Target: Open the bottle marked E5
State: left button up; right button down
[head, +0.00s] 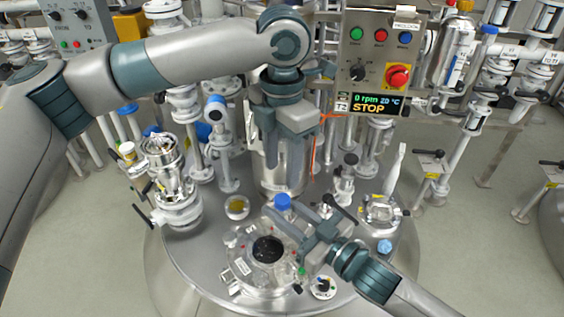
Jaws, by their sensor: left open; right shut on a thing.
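A small bottle with a blue cap (283,201) stands out near the middle of the head view. My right gripper (282,213) comes in from the lower right and is shut on this bottle below the cap. The fingers hide most of its body, and I cannot read an E5 mark on it. My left gripper (284,170) hangs above the cap with its fingers pointing down, open and empty, apart from the cap.
The round steel vessel lid (190,262) carries a dark round port (268,249), a dish with yellowish content (237,207) and a light blue item (385,246). A control box (380,50) reading STOP stands behind. Valves and pipes crowd the left (170,180) and back.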

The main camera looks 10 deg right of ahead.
aim_at(282, 198)
pick_arm(q)
jog(key=shift+f, duration=0.1)
jog(key=shift+f, duration=3.95)
jog(key=shift+c, duration=0.7)
grip_shut()
